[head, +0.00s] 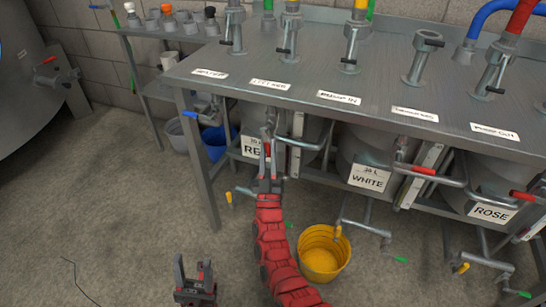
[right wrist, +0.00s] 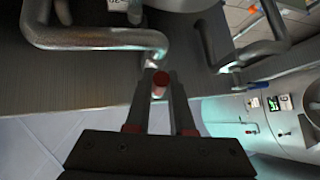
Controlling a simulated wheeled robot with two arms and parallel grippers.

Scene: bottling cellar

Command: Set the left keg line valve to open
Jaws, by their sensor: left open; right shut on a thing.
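The left keg (head: 310,135), with a label reading "RE" and the rest hidden, hangs under the bench. Its line valve has a red-tipped handle (head: 267,148), which also shows in the right wrist view (right wrist: 160,79). My right gripper (head: 268,168) reaches up to it from below on the red arm. In the right wrist view its fingers (right wrist: 160,92) are shut on the red handle end. The handle's full direction is partly hidden by the gripper. My left gripper (head: 194,273) is open and empty, low over the floor at the bottom left.
Kegs labelled WHITE (head: 369,178) and ROSE (head: 493,213) stand to the right, with red valve handles (head: 424,170) and pipes. A metal bench (head: 290,70) with fittings is above. A yellow bucket (head: 322,258) stands on the floor. Floor at left is mostly clear.

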